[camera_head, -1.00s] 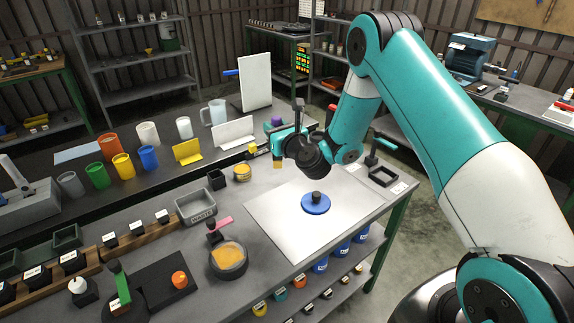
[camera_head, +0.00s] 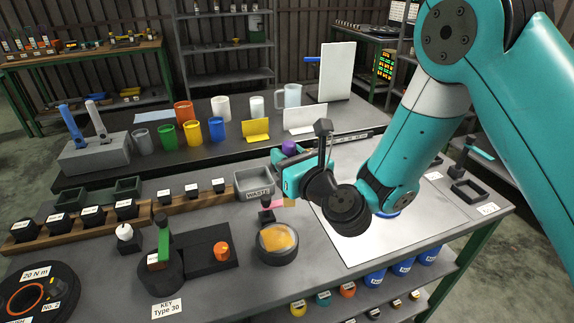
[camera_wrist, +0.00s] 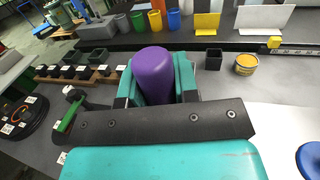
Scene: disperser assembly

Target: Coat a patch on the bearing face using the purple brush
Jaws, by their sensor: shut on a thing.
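My gripper (camera_head: 284,182) is shut on the purple brush (camera_head: 289,147), which it holds upright above the bench. The brush's purple handle (camera_wrist: 153,72) also shows between the jaws in the wrist view. In the head view a tan lower end (camera_head: 289,202) shows under the jaws, a little above and behind a round dark dish-like part with an amber face (camera_head: 277,239). I see no contact between them. No part is clearly marked as the bearing face. A blue disc (camera_wrist: 311,160) is at the right in the wrist view; my arm mostly hides it in the head view.
A dark block with a pink tab (camera_head: 267,210) stands by the amber-faced part. A yellow tin (camera_wrist: 245,64) is behind on the right. A white sheet (camera_head: 345,252) lies right of the dish.

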